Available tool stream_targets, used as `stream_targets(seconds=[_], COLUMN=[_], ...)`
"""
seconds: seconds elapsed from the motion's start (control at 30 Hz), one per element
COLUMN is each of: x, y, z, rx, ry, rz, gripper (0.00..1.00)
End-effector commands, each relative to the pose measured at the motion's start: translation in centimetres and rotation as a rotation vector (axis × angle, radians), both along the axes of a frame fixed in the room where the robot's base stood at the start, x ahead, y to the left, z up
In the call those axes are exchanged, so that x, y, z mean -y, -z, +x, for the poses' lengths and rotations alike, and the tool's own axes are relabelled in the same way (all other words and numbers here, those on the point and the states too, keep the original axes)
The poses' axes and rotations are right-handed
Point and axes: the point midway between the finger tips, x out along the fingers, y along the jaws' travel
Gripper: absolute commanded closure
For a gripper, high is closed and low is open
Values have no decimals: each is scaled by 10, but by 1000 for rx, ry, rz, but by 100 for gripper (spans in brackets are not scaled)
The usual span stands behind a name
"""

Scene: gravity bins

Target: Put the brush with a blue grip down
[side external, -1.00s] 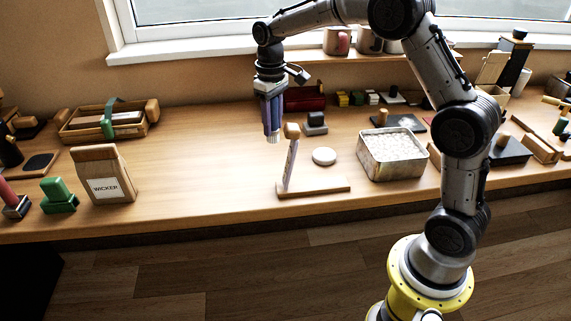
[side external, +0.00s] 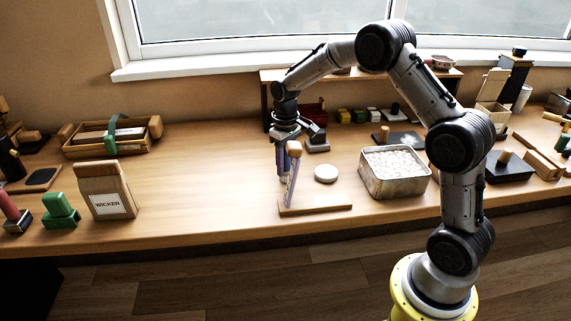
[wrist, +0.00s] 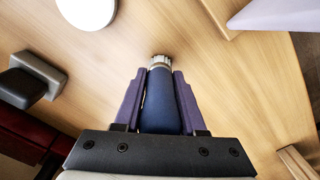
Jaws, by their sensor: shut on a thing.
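My gripper (side external: 283,168) is low over the table, behind the slanted post of a small wooden stand, which partly covers it. In the wrist view my gripper (wrist: 156,85) has its purple fingers closed on both sides of the brush with a blue grip (wrist: 161,100). The brush's silver collar shows just past the fingertips; its bristles are hard to see. In the side view the brush is mostly hidden by the fingers and the post. I cannot tell whether its lower end touches the table.
The wooden stand (side external: 316,206) is close in front of my gripper. A round white disc (side external: 326,173) lies to the right, before a tin (side external: 396,190) of pale pellets. A dark stamp (side external: 317,142) stands behind. The table left of my gripper is clear up to the WICKER bag (side external: 107,190).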

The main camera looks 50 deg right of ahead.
Motion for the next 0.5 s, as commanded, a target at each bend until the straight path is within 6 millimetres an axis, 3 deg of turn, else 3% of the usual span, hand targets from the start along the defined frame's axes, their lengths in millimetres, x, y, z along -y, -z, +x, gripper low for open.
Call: stream_targets(seconds=[0.37,0.4,0.5], x=[0,0,0], y=[4,4,4], z=[0,0,0], rx=[0,0,-1], ry=[0,0,0], rz=[0,0,0], gripper=[100,55,37])
